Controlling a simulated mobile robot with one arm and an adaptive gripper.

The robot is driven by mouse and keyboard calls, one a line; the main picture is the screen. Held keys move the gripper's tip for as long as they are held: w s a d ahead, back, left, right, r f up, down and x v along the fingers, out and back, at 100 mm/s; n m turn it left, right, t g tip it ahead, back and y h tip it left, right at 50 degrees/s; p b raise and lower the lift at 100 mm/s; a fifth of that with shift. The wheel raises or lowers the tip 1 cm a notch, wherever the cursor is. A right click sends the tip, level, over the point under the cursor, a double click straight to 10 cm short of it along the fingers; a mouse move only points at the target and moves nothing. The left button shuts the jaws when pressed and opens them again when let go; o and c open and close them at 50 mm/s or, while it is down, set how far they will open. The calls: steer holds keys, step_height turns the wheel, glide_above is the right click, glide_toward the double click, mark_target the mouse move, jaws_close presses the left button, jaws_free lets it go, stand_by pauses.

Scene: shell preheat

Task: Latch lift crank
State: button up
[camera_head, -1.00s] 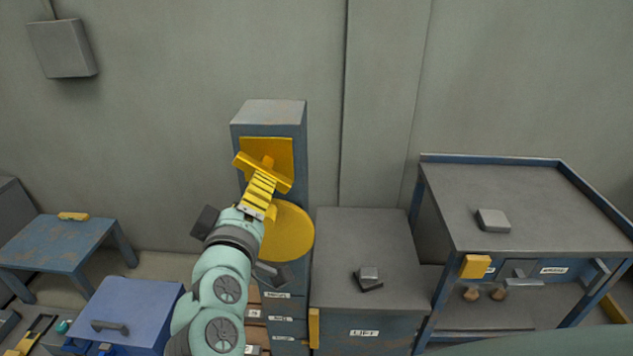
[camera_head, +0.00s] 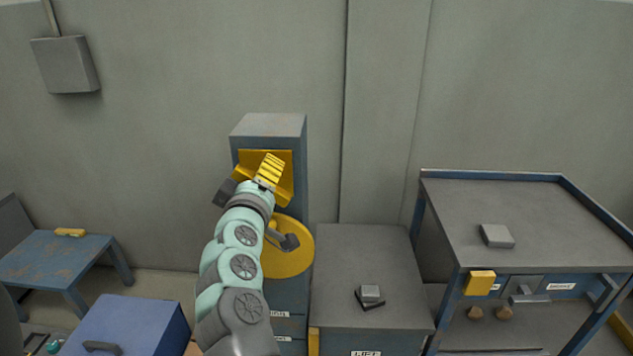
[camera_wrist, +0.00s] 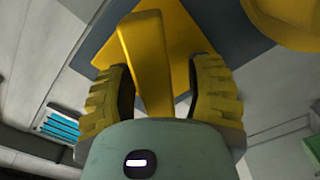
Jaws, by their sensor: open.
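A tall blue-grey column (camera_head: 270,125) carries a yellow square plate (camera_head: 286,198) with a yellow bar (camera_head: 241,172) standing out from it. Below the plate is a round yellow disc (camera_head: 296,262), partly hidden by my arm. I cannot tell which yellow part is the crank. My gripper (camera_head: 271,168) is in front of the plate, hiding much of the bar. In the wrist view, the bar (camera_wrist: 144,45) runs between the open fingers of my gripper (camera_wrist: 160,82), with a gap to the right finger; contact on the left is unclear. The disc edge (camera_wrist: 290,22) shows at upper right.
A grey-topped cabinet labelled LIFT (camera_head: 345,250) stands right of the column, with a small grey block (camera_head: 370,293) on top. A workbench (camera_head: 540,215) is farther right. A blue box (camera_head: 135,320) and low blue table (camera_head: 50,262) are at left.

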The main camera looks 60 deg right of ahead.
steer(key=shift+o, duration=0.4)
jaws_close()
steer(key=shift+n, duration=0.3)
steer(key=n, duration=0.3)
steer(key=shift+f, duration=0.1)
steer(key=shift+n+p, duration=0.45)
steer(key=shift+n, duration=1.05)
steer(key=shift+f, duration=0.1)
